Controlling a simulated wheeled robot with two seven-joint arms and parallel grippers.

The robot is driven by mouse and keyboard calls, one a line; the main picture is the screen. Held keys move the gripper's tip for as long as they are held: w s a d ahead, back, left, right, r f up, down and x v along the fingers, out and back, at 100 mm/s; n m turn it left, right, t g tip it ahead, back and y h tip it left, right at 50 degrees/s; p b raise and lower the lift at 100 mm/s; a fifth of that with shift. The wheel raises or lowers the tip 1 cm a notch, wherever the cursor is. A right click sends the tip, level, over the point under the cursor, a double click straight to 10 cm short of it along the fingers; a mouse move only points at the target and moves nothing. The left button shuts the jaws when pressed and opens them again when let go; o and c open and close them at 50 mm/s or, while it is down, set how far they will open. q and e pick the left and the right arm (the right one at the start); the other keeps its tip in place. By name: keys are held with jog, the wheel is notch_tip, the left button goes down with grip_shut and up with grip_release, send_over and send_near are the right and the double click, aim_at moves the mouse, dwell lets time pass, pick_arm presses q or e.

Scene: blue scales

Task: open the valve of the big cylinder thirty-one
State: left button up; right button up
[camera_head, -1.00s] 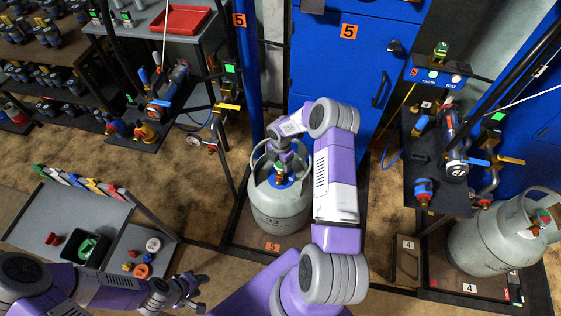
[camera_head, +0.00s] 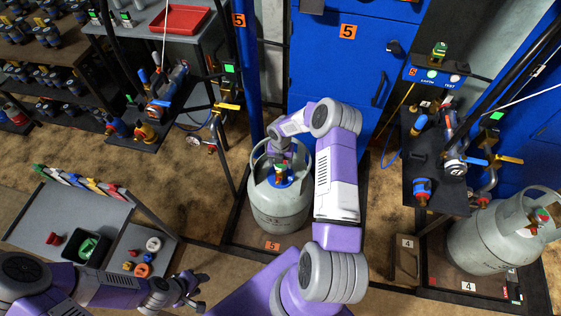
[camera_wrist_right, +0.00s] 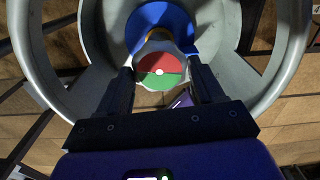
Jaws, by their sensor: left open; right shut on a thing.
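A big grey gas cylinder (camera_head: 278,212) stands upright on a low platform marked 5, in the middle of the head view; I cannot read thirty-one on it. Its valve has a round knob with a red and a green half (camera_wrist_right: 160,66), above a blue collar (camera_wrist_right: 185,22). My right gripper (camera_head: 282,166) reaches down inside the cylinder's guard ring. In the right wrist view its fingers (camera_wrist_right: 163,78) are shut on the knob, one on each side. My left gripper (camera_head: 188,288) is open and empty at the lower left, away from the cylinder.
The cylinder's grey guard ring (camera_wrist_right: 48,75) curves closely around my right gripper. Another grey cylinder (camera_head: 490,240) stands at platform 4 on the right. A grey table (camera_head: 75,218) with caps and a bin is at the left. A blue cabinet (camera_head: 335,75) stands behind.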

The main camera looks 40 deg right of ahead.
jog(key=shift+d, duration=0.1)
dwell(0.3)
jog(key=o, duration=1)
jog(key=shift+o, duration=0.2)
jog(key=shift+r, duration=0.1)
notch_tip(320, 180, up, 7)
jog(key=shift+r+p, duration=0.2)
jog(key=shift+p, duration=1.05)
